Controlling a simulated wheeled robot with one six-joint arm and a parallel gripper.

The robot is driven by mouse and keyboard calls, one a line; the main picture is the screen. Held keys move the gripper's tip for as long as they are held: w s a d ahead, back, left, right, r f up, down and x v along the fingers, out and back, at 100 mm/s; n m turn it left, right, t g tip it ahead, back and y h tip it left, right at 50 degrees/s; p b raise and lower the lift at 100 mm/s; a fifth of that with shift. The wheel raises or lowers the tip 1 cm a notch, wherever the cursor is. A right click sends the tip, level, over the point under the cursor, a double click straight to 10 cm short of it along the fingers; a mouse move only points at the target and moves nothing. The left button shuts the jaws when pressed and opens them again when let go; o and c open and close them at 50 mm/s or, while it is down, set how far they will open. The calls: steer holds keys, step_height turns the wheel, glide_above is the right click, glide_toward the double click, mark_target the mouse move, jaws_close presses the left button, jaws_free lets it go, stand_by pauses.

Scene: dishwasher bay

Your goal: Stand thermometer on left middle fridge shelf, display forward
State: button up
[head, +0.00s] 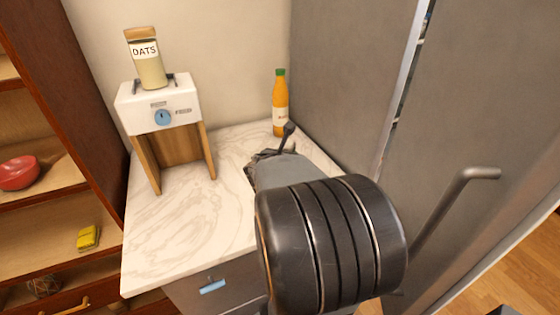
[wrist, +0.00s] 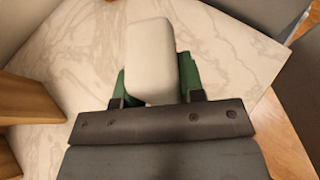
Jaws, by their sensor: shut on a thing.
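In the wrist view a pale, rounded block, which looks like the thermometer (wrist: 150,48), sits between the green pads of my gripper (wrist: 154,82). The gripper is shut on it. No display shows on the face in view. In the head view my arm hides most of the gripper (head: 272,156), which is over the back right of the marble counter; the thermometer cannot be made out there. The grey fridge (head: 470,110) stands at the right. A narrow dark gap runs beside its door, which has a bar handle (head: 480,173). Its shelves cannot be clearly seen.
The marble counter (head: 180,232) holds a white-topped wooden dispenser (head: 158,104) with an oats jar (head: 148,62), and an orange bottle (head: 280,105) near the gripper. The counter's front left is clear. A wooden shelf unit at left holds a red bowl (head: 19,173) and a yellow item (head: 88,237).

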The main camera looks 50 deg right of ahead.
steer(key=w+d+f, duration=0.2)
steer(key=w+f, duration=0.1)
steer(key=w+d+f, duration=0.5)
steer(key=w+f, duration=0.1)
steer(key=w, duration=0.1)
steer(key=shift+d, duration=0.4)
steer(key=shift+w+f, duration=0.2)
step_height(320, 180, down, 2)
steer(key=shift+w+d+f, duration=0.1)
steer(key=shift+d, duration=0.05)
steer(key=shift+f+p, duration=0.3)
steer(key=shift+f, duration=0.25)
steer(key=shift+f, duration=0.2)
steer(key=o, duration=0.9)
steer(key=shift+o, duration=0.2)
steer(key=shift+r, duration=0.1)
